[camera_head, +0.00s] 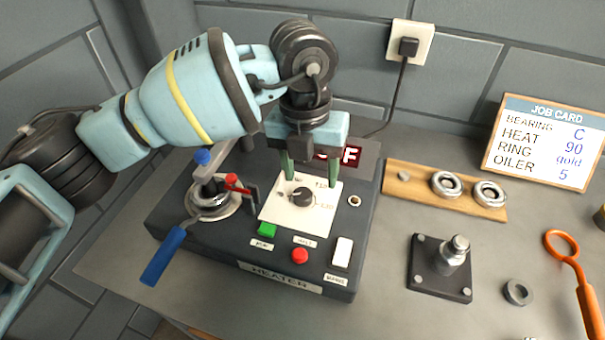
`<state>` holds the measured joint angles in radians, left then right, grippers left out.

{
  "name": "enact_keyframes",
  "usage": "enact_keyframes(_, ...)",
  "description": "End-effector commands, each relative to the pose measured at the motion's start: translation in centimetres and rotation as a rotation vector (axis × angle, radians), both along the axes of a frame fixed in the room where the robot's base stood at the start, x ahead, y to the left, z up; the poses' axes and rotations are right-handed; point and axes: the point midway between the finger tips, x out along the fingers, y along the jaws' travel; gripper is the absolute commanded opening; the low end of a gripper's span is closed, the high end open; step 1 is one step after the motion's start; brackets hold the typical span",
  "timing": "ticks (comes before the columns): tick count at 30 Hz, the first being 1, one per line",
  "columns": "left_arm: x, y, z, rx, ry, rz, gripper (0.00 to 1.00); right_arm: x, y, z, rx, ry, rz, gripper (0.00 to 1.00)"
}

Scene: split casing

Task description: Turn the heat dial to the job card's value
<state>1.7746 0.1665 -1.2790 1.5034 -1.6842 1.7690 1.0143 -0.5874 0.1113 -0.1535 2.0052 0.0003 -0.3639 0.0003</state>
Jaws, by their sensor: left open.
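The heat dial (302,196) is a black round knob on a white scale plate (285,215) on top of the dark heater box (190,233). Some marks on the plate are hidden or too small to read. My left gripper (307,180) points down from above, its two green fingers open just behind and over the dial; I cannot tell whether they touch it. The job card (545,142) stands at the back right and reads bearing C, heat 90, ring gold, oiler 5. The red display (350,157) is partly hidden by my gripper. My right gripper is not in view.
On the heater are a green button (267,230), a red button (300,256), a white switch (342,252) and a blue-handled lever (163,256). To the right are a wooden board (415,187) with bearings, a black post stand (425,275) and an orange tool (590,305).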

Motion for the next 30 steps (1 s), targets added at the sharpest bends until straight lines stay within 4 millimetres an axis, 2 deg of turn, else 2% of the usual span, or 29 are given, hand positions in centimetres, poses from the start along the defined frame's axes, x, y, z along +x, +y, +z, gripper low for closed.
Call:
enact_keyframes(4,1.1,1.2,0.8,0.067,-0.051,0.028,0.56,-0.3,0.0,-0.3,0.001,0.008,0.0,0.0)
enact_keyframes(11,1.2,1.3,0.6,0.073,-0.055,0.032,0.56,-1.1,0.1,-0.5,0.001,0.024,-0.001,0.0)
enact_keyframes(14,1.2,1.3,-0.3,0.072,-0.053,0.031,0.56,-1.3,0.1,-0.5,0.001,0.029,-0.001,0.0)
enact_keyframes(24,1.1,1.2,-5.1,0.069,-0.052,0.031,0.56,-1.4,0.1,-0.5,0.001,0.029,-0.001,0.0)
enact_keyframes(30,1.2,1.2,-6.7,0.069,-0.055,0.031,0.56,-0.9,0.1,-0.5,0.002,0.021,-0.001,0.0)
